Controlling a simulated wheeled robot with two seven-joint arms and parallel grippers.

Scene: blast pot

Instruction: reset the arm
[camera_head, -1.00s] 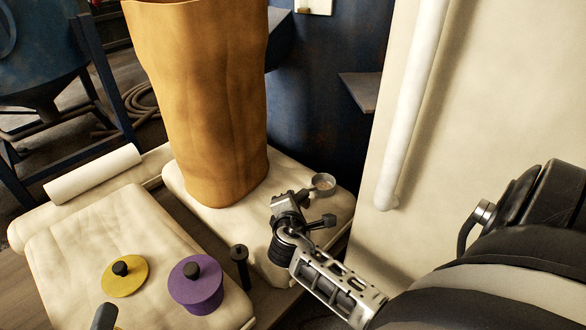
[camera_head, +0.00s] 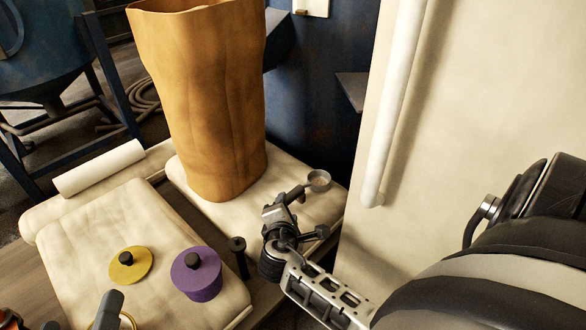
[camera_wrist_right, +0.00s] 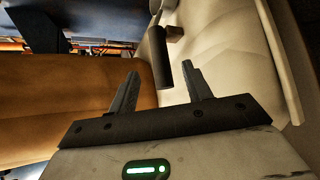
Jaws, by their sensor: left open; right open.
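My right gripper (camera_wrist_right: 160,72) is open in the right wrist view, its two dark fingers well apart. A black cylinder (camera_wrist_right: 158,55) shows between and beyond the fingertips, and I cannot tell whether it is touched. At the bottom left of the head view, a grey tapered fingertip of my left gripper (camera_head: 107,308) shows in front of a brass-coloured ring. The rest of that gripper is mostly cut off by the frame.
A tall tan sack (camera_head: 205,100) stands on a cream pad (camera_head: 300,215). A yellow disc (camera_head: 118,272) and a purple lidded pot (camera_head: 200,280) sit on the front pad, with a black peg (camera_head: 240,262) beside it.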

